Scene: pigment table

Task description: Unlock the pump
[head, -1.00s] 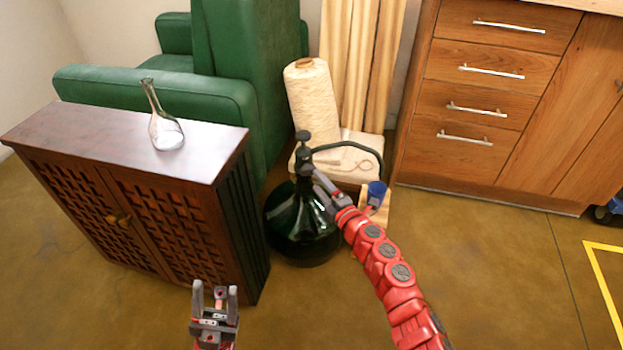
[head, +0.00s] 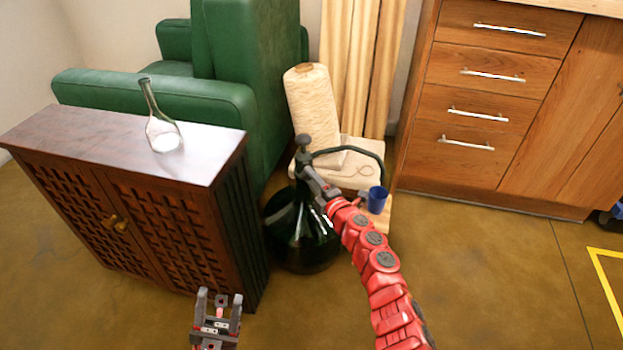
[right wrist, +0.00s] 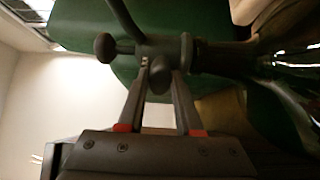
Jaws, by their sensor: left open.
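The pump is a dark green, round-bodied bottle (head: 302,235) with a black neck, a knobbed top (head: 303,140) and a black hose (head: 365,150). It stands upright on the floor beside the dark cabinet. My right gripper (head: 308,178) reaches the pump's neck from the lower right. In the right wrist view, its fingers (right wrist: 162,72) lie on both sides of a dark rounded part of the pump head (right wrist: 158,85) and appear shut on it. My left gripper (head: 219,302) is open and empty, low in front of the cabinet.
A dark lattice cabinet (head: 75,150) carries a clear flask (head: 163,134). Behind are a green sofa (head: 155,95), a yarn cone (head: 313,105) and a blue cup (head: 377,199). Wooden drawers (head: 480,95) stand to the right.

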